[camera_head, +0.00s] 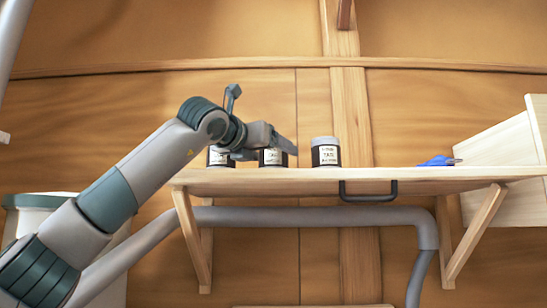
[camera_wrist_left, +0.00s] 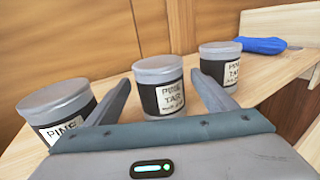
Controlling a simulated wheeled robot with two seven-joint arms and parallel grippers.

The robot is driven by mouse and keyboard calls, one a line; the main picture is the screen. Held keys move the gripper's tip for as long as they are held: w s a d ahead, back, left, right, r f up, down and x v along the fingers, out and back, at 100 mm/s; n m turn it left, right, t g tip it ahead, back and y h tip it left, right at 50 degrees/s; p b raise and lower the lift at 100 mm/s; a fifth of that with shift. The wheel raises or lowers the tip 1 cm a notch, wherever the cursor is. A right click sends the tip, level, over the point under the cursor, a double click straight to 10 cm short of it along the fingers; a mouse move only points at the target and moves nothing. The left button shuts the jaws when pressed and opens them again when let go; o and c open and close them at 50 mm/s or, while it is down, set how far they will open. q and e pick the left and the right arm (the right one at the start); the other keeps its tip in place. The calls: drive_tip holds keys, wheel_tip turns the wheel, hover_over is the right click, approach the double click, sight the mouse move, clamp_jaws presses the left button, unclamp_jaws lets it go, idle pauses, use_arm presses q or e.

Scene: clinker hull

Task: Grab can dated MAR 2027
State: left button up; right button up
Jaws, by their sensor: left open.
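Three dark cans with grey lids and white PINE TAR labels stand in a row on a wooden shelf (camera_head: 310,181). They are the left can (camera_wrist_left: 60,108), the middle can (camera_wrist_left: 165,86) and the right can (camera_wrist_left: 221,66). In the head view the right can (camera_head: 325,152) is clear, while my left arm partly covers the left can (camera_head: 219,156) and the middle can (camera_head: 272,158). The line under PINE TAR is too small to read for a date. My left gripper (camera_wrist_left: 161,78) is open and empty, its fingers pointing toward the middle can, one to each side. My right gripper is out of view.
A black handle (camera_head: 368,191) is on the shelf's front edge. A grey pipe (camera_head: 330,216) runs below. The cans stand with small gaps.

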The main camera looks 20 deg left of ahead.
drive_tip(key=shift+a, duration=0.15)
use_arm(q)
drive_tip(key=c, duration=1.5)
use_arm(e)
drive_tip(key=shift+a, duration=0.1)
use_arm(q)
drive_tip(key=shift+r, duration=0.15)
